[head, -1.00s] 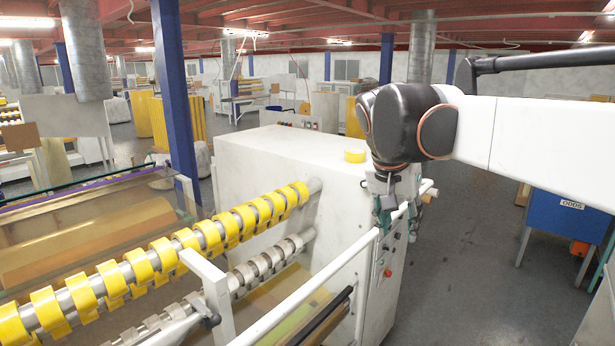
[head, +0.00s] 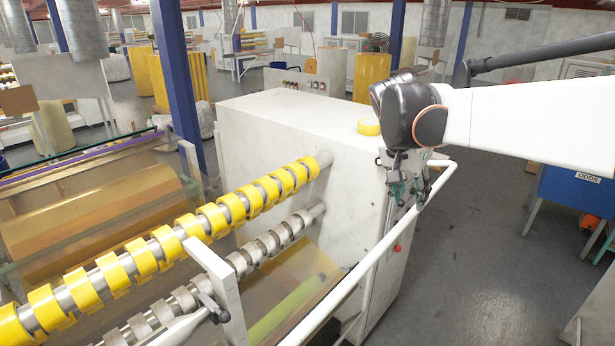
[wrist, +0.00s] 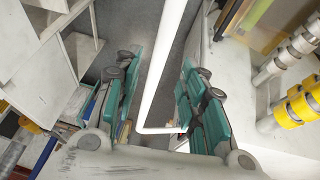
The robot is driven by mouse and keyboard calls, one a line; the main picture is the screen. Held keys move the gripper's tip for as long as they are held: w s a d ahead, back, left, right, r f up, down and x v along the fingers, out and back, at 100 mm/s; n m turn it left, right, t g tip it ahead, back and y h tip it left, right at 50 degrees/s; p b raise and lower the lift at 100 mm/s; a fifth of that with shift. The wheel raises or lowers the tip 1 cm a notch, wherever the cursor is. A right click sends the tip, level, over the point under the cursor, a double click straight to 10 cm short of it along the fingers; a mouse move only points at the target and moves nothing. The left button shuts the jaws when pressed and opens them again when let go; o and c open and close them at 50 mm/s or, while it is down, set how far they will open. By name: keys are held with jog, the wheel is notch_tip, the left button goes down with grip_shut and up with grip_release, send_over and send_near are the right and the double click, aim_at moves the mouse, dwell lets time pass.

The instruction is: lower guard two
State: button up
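The guard is a white tubular rail (head: 350,277) along the front of the tape machine, with a bent corner at its far end. It also shows in the wrist view (wrist: 161,60), running down between my fingers to its bend. My gripper (head: 408,190) is at the far end of the rail, beside the machine's cabinet. In the wrist view the green fingers of my gripper (wrist: 160,80) stand either side of the rail, with visible gaps, so it looks open around the rail. Whether a finger touches it is unclear.
The white machine cabinet (head: 290,130) stands left of my gripper, with a yellow tape roll (head: 369,127) on top. Roller shafts with yellow tape rolls (head: 210,218) run along the left. A blue box (head: 575,190) stands at the right. The grey floor between is clear.

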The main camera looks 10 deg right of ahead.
aim_at(412, 210)
jog(key=x, duration=0.5)
jog(key=shift+w, duration=0.1)
jog(key=shift+d+f, duration=0.1)
jog(key=shift+f, duration=0.1)
jog(key=shift+c, duration=0.6)
grip_shut()
